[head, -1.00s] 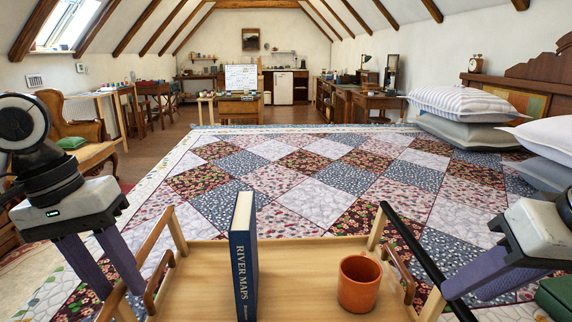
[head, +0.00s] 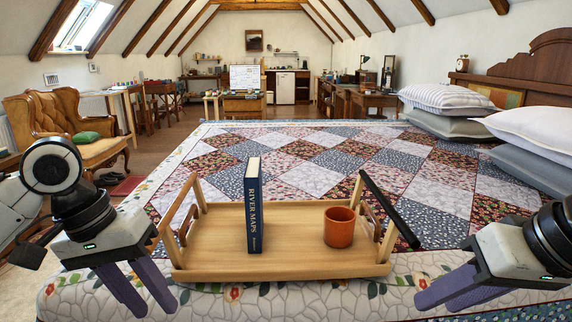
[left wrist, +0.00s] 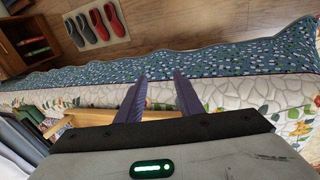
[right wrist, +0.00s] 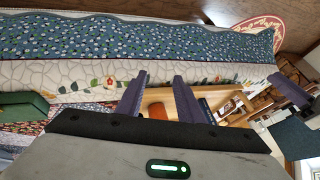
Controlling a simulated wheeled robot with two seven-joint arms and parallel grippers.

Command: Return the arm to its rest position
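My left gripper (head: 155,308) hangs at the near left of the bed, just in front of the tray's left end. Its two purple fingers are apart with nothing between them, as the left wrist view (left wrist: 160,95) shows. My right gripper (head: 435,300) is at the near right, clear of the tray's right end. Its fingers are also apart and empty in the right wrist view (right wrist: 157,95). Both arms are bent, with the grippers low over the bed's near edge.
A wooden tray (head: 300,215) lies on the patchwork quilt (head: 310,178). It carries an upright blue book (head: 254,210) and an orange-brown cup (head: 339,228). A black bar (head: 385,205) runs along its right end. Pillows (head: 545,130) lie right; an armchair (head: 60,120) stands left.

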